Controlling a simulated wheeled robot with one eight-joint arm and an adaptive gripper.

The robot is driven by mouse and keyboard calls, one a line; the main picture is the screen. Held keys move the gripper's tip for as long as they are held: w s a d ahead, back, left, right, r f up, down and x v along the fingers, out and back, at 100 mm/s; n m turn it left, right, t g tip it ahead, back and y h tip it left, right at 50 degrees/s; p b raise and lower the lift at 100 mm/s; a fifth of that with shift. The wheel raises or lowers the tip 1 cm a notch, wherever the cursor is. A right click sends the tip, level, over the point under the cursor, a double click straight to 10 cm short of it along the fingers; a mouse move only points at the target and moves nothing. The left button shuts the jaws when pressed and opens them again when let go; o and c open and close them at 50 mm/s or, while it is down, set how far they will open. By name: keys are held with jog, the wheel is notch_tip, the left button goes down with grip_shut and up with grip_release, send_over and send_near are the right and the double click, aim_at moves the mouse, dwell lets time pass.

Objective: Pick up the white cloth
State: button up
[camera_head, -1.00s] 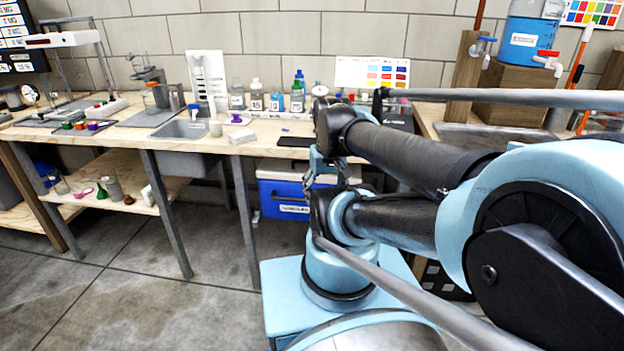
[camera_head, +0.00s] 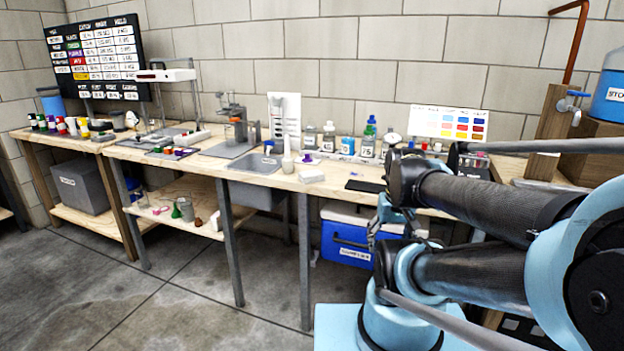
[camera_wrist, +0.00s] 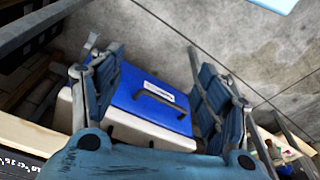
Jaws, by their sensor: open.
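A small white folded thing (camera_head: 310,175), which looks like the white cloth, lies on the wooden workbench (camera_head: 260,178) right of the sink in the head view. It does not show in the wrist view. My gripper (camera_wrist: 158,68) is open and empty in the wrist view, its blue fingers spread apart. Beyond and between them is a blue and white cooler (camera_wrist: 150,98) under the bench. In the head view my gripper is a small part (camera_head: 383,225) below my wrist, near the bench's front edge, right of and apart from the white thing.
Behind the white thing stand several bottles (camera_head: 347,146). A dark flat object (camera_head: 366,186) lies to its right, and a sink (camera_head: 254,163) is to its left. The cooler (camera_head: 350,232) stands under the bench. The floor (camera_head: 180,290) at front left is clear.

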jog(key=w+a+r+n+g+y, duration=0.15)
jog(key=w+a+r+n, duration=0.35)
jog(key=w+r+n, duration=0.5)
jog(key=w+a+r+n+g+y, duration=0.15)
jog(key=w+a+r+n, duration=0.45)
jog(key=w+r, duration=0.6)
jog(key=n+g+y, duration=0.1)
jog(key=n, duration=0.6)
send_over(312, 173)
jog(key=w+d, duration=0.1)
jog(key=d, duration=0.1)
notch_tip(312, 173, down, 9)
jog(key=shift+f, duration=0.1)
jog(key=shift+x, duration=2.55)
jog(key=shift+w+d+f, duration=0.1)
jog(key=shift+w, duration=0.05)
jog(key=c, duration=1.1)
jog(key=shift+c, duration=0.2)
